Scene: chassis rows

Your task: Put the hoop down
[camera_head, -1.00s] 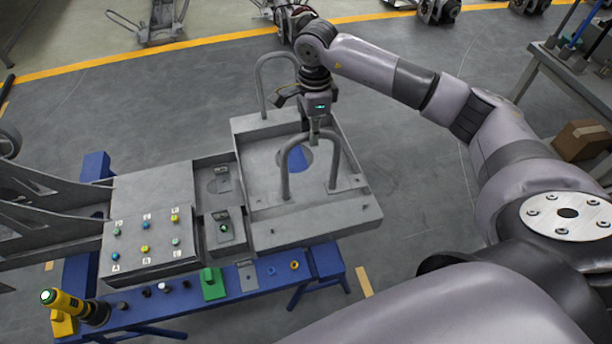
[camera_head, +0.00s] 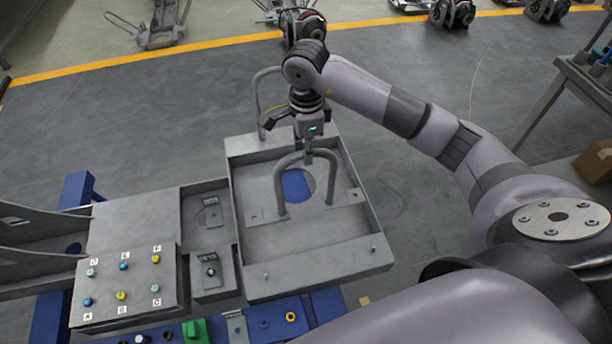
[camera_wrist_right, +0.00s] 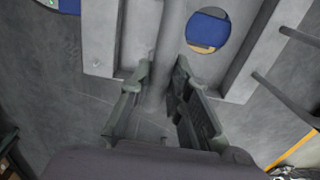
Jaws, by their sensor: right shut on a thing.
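The grey tube hoop (camera_head: 280,178) stands upright, its bend at the top and its two legs pointing down, over the shallow grey tray (camera_head: 318,258). My right gripper (camera_head: 309,156) is shut on the hoop at its top bend. The leg ends show close to small plates on the tray floor; I cannot tell whether they touch it. In the right wrist view the hoop's tube (camera_wrist_right: 170,50) runs between the two fingers (camera_wrist_right: 162,100) of the right gripper. My left gripper is not in view.
A second grey hoop (camera_head: 256,100) stands at the tray's back left. A blue round area (camera_head: 297,186) shows through the tray's opening. A button box (camera_head: 122,285) with several coloured buttons is at left. Clear floor (camera_head: 420,225) lies right of the tray.

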